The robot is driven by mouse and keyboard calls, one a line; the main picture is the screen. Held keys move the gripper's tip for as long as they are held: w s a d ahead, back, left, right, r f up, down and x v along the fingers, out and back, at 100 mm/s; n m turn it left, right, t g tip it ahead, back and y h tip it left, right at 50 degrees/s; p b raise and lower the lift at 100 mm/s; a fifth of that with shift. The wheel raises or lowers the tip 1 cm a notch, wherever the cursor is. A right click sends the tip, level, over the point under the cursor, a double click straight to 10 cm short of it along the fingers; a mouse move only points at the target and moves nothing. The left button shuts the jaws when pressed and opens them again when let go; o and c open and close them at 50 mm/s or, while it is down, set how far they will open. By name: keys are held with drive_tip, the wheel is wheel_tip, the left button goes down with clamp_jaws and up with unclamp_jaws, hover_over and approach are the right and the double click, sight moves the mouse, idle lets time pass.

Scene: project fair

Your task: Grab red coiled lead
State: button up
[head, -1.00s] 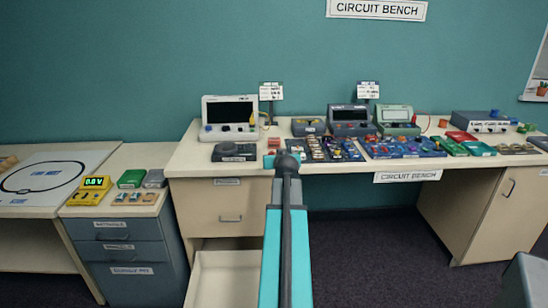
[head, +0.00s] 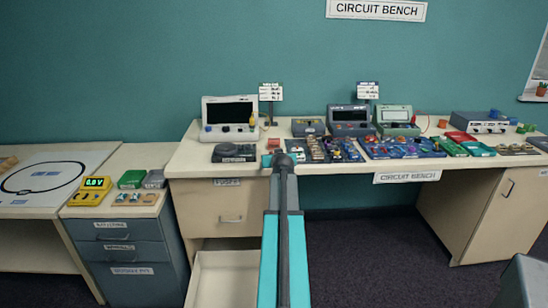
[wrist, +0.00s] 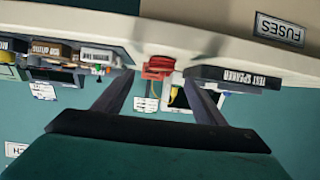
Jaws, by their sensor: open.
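The red coiled lead (wrist: 157,67) shows as a small red bundle near the bench's front edge in the wrist view, which is upside down. In the head view a small red thing (head: 273,142), probably the same lead, lies just beyond my arm's end. My gripper (wrist: 160,80) is open, its two dark fingers on either side of the lead in the picture, with nothing between them held. I cannot tell how far the fingertips are from the lead. In the head view my arm hides most of the gripper.
The test speaker (head: 234,152) lies close beside the lead; it also shows in the wrist view (wrist: 236,77). An oscilloscope-like instrument (head: 229,132) stands behind. Trays of parts (head: 330,149) crowd the other side. Below, a drawer (head: 225,275) stands open.

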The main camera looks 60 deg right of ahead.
drive_tip(key=shift+x, duration=0.9)
drive_tip(key=shift+p+x, duration=0.8)
drive_tip(key=shift+x, duration=1.85)
drive_tip(key=shift+a, duration=0.1)
drive_tip(key=c, duration=1.1)
drive_tip(key=shift+c, duration=0.2)
drive_tip(key=shift+r, duration=0.1)
